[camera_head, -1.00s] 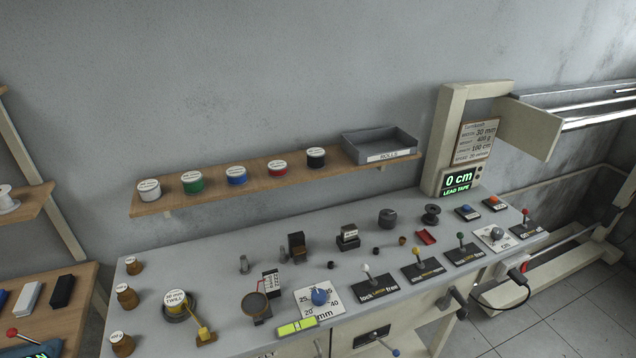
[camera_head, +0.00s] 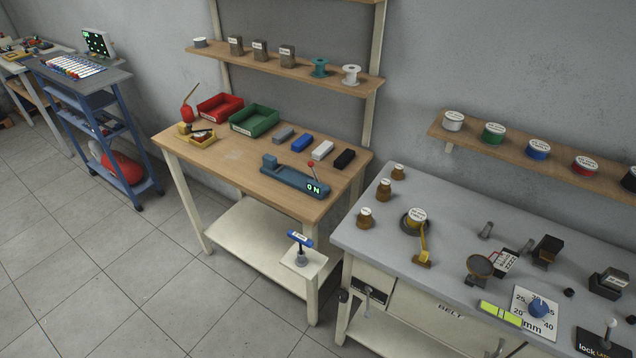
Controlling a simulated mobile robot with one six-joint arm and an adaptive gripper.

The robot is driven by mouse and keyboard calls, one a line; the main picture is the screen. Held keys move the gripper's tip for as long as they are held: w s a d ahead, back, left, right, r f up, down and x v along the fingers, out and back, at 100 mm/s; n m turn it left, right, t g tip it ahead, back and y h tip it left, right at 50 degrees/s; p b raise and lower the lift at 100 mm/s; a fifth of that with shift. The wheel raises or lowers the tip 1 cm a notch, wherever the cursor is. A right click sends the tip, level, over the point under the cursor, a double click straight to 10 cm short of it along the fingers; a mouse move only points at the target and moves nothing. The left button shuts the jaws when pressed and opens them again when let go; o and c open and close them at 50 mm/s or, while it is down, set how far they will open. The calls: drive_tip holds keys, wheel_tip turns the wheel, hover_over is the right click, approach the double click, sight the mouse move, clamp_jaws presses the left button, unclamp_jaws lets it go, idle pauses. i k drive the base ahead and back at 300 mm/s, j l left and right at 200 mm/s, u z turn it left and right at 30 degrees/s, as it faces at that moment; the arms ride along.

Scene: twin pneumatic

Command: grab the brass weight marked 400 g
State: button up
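Three brown, brass-like weights stand in a row along the left edge of the grey bench (camera_head: 440,195): a far weight (camera_head: 398,173), a middle weight (camera_head: 384,192) and a near weight (camera_head: 365,220). Each has a pale label on top, too small to read, so I cannot tell which is marked 400 g. All three stand upright and apart from each other. My gripper and arm are not in view.
A wooden table (camera_head: 225,160) with red (camera_head: 220,107) and green (camera_head: 254,119) trays is to the left. A blue-handled lever (camera_head: 300,240) stands near the gap between. Floor (camera_head: 130,270) in front is clear.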

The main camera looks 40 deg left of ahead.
sight(364, 220)
drive_tip(key=i+j+u, duration=0.45)
drive_tip(key=j, duration=0.25)
drive_tip(key=i+j+u, duration=0.45)
drive_tip(key=i, duration=0.25)
drive_tip(key=k+j, duration=0.05)
drive_tip(key=j, duration=0.05)
